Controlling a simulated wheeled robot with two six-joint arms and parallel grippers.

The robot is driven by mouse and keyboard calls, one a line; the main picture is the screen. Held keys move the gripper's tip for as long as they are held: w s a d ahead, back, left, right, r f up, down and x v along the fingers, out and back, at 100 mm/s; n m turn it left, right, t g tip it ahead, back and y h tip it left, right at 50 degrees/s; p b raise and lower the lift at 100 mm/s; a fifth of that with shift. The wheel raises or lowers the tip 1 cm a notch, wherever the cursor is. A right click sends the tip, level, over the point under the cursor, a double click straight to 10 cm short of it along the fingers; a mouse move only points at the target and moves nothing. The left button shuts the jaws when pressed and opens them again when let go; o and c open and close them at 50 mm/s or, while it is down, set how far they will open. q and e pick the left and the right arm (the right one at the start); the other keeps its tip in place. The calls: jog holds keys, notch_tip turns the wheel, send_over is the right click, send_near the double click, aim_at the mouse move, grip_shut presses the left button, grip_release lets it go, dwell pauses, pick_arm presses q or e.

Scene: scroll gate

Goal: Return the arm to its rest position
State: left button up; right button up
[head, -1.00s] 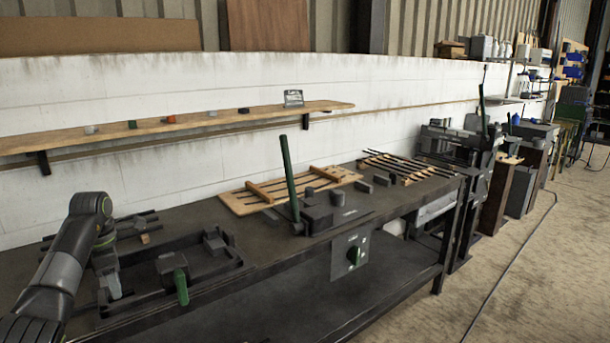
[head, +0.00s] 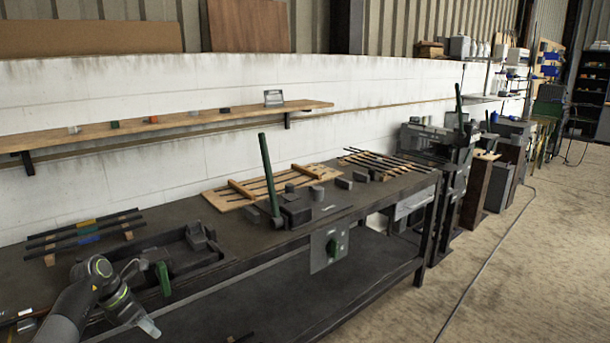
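My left arm comes in from the lower left and is dark grey with light green rings. My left gripper (head: 148,327) hangs at its end, pointing down and to the right, in front of the workbench's near edge. Its fingers are small and seen from the side, so I cannot tell whether they are open, and no held object shows. My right gripper is not in view. The dark workbench (head: 215,229) runs across the picture. A black tray (head: 180,272) with a green handle (head: 163,279) lies just behind my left gripper.
Dark bars (head: 88,232) with yellow and blue marks lie on wooden supports at the left. A tall green lever (head: 270,172) stands mid-bench beside a wooden rack (head: 236,198). A control panel (head: 329,246) hangs on the bench front.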

pick_arm(q)
jog(key=s+d+f+n+t+h, duration=0.25)
jog(key=d+f+n, duration=0.2)
jog(key=f, duration=0.35)
jog(key=s+d+f+n+t+h, duration=0.1)
jog(key=d+f+n+t+h, duration=0.1)
jog(key=d+f+n+t, duration=0.35)
jog(key=s+a+f+n+t+y, duration=0.1)
jog(key=s+a+f+n+y, duration=0.15)
jog(key=s+f+n, duration=0.45)
jog(key=s+a+f+n+t+y, duration=0.1)
jog(key=s+a+f+n+y, duration=0.2)
jog(key=f+n, duration=0.6)
jog(key=s+d+f+n+g+y, duration=0.1)
jog(key=s+f+n+g, duration=0.2)
jog(key=s, duration=1.1)
jog(key=s+d+f+n+g+y, duration=0.2)
jog(key=s+f+n+g, duration=0.2)
jog(key=s+f+n, duration=0.5)
jog(key=s+d+f+n+g+y, duration=0.1)
jog(key=s+f+n+g, duration=0.2)
jog(key=s, duration=1.7)
notch_tip(320, 180, down, 3)
jog(key=n, duration=0.4)
jog(key=shift+d+g+y, duration=0.15)
jog(key=shift+g+y, duration=0.15)
jog(key=shift+s, duration=0.1)
